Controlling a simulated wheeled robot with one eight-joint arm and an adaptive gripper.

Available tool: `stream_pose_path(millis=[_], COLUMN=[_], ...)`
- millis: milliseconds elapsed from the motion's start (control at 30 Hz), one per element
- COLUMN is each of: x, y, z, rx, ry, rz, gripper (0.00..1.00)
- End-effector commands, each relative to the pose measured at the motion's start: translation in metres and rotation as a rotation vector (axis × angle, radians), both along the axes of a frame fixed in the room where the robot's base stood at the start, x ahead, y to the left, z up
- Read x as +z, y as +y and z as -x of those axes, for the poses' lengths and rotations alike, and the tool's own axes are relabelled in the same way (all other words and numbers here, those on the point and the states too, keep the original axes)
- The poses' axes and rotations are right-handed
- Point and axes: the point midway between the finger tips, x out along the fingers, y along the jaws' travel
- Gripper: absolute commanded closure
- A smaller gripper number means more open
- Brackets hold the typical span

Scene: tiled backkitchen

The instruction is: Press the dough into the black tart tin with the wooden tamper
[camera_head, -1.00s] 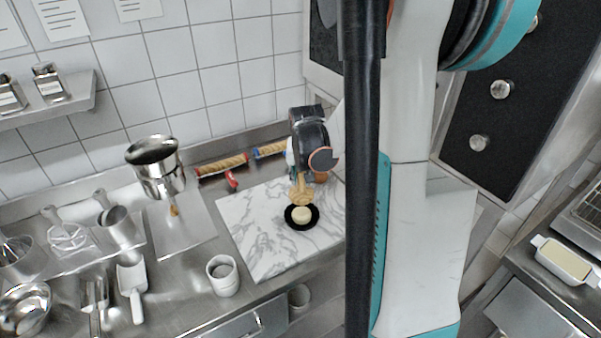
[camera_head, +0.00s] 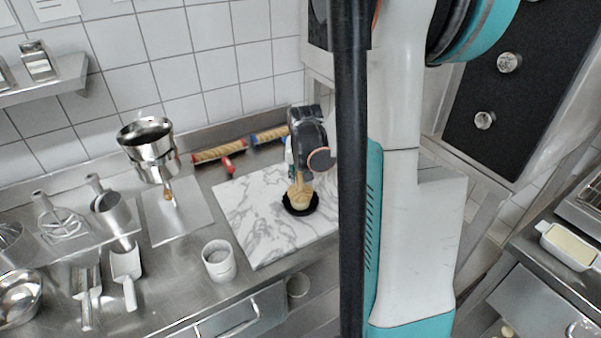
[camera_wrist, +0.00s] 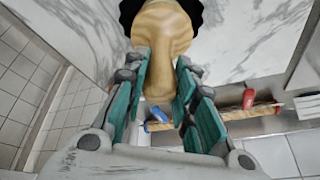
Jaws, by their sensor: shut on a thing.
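My gripper (camera_head: 298,168) is shut on the wooden tamper (camera_head: 300,190) and holds it about upright. The tamper's broad lower end is down at the black tart tin (camera_head: 314,207), which lies on the marble slab (camera_head: 245,218). The dough is hidden beneath the tamper, so I cannot tell its shape. In the wrist view the tamper (camera_wrist: 162,30) runs between my two green-padded fingers, and the dark scalloped rim of the tin (camera_wrist: 128,12) shows around its far end.
Rolling pins with red handles (camera_head: 220,153) and blue handles (camera_head: 270,135) lie behind the slab. A white cup (camera_head: 219,262) stands front left of it. A steel funnel (camera_head: 148,150) and scoops (camera_head: 126,268) are further left. The slab's left part is clear.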

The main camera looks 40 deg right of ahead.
Motion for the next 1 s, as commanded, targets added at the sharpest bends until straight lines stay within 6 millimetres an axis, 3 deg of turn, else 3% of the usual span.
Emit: stream_pose_path(millis=[1000], x=[-0.005], y=[0.0], z=[0.0001], rx=[0.0], ry=[0.0], rz=[0.0], gripper=[1.0])
